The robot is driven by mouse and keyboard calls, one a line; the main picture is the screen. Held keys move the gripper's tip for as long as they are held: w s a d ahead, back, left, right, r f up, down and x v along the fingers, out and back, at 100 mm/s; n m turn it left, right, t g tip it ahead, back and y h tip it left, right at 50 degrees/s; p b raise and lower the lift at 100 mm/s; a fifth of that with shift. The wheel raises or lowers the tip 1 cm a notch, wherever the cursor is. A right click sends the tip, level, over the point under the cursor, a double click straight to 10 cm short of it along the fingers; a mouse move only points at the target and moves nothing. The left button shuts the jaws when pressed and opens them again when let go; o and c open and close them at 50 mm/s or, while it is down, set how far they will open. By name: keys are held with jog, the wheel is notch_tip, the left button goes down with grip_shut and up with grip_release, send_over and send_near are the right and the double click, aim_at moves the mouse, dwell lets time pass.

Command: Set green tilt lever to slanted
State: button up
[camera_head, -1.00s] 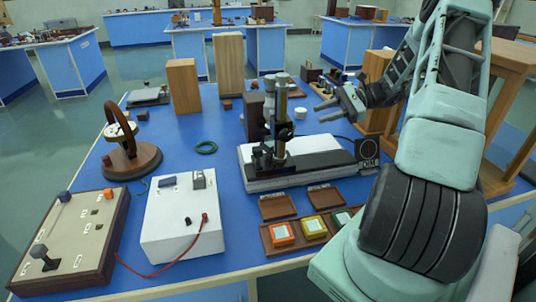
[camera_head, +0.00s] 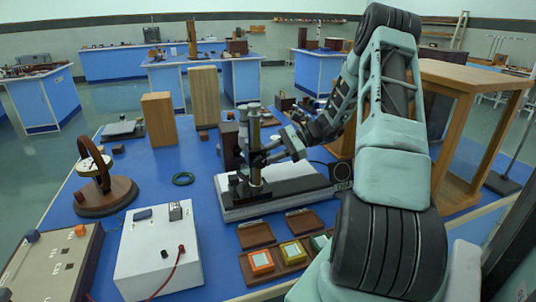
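I cannot make out a green tilt lever in this view. My gripper (camera_head: 264,154) is right beside the instrument's column, coming from the right. Its two dark fingers look spread apart and point left. Nothing shows between them, but whether they touch the column I cannot tell. A beige control panel (camera_head: 50,265) with blue and orange knobs is cut off at the lower left.
A white box (camera_head: 155,262) with a red cable and a wheel on a wooden stand (camera_head: 105,197) are on the left. A tray (camera_head: 289,268) of coloured blocks is in front. Wooden blocks (camera_head: 204,95) stand behind. A wooden table (camera_head: 470,75) is at right.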

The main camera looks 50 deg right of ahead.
jog(key=shift+w+a+f, duration=0.1)
jog(key=shift+w+a, duration=0.05)
jog(key=shift+a, duration=0.05)
grip_shut()
jog(key=shift+s+a+f+n+t+h+b, duration=0.15)
jog(key=shift+s+f+n+t+b, duration=0.2)
jog(key=shift+n+b, duration=0.3)
jog(key=shift+s+a+f+n+t+h+b, duration=0.15)
jog(key=shift+n+t+b, duration=0.35)
jog(key=shift+b, duration=0.25)
jog(key=shift+s+a+n+t+b, duration=0.1)
jog(key=shift+s+n+t+b, duration=0.2)
jog(key=shift+n+b, duration=0.45)
jog(key=shift+w, duration=0.1)
